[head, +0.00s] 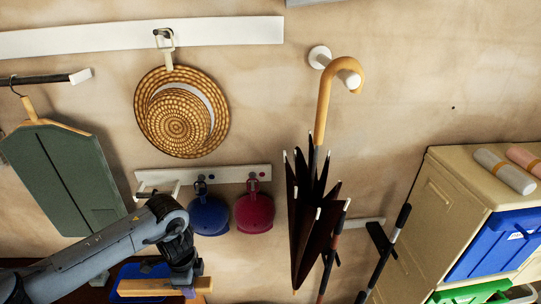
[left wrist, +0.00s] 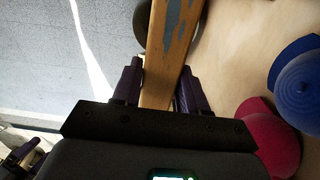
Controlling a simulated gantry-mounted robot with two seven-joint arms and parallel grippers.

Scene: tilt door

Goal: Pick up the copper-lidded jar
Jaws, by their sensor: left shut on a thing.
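I see no copper-lidded jar in either view. My left gripper (head: 187,279) is low in the head view, left of centre. It is shut on a wooden bar (head: 148,287). In the left wrist view the worn, partly grey-painted wood (left wrist: 163,75) runs between the two dark purple fingers of my left gripper (left wrist: 160,88). What the bar belongs to is cut off by the frame edge. A purple and grey shape at the lower left of the wrist view may be my right gripper; its jaws are unclear.
A blue tray (head: 133,273) sits behind the bar. Blue (head: 208,217) and red (head: 254,213) caps hang above it. A straw hat (head: 182,112) and an umbrella (head: 311,205) hang on the wall. A cream cabinet (head: 440,205) stands at the right.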

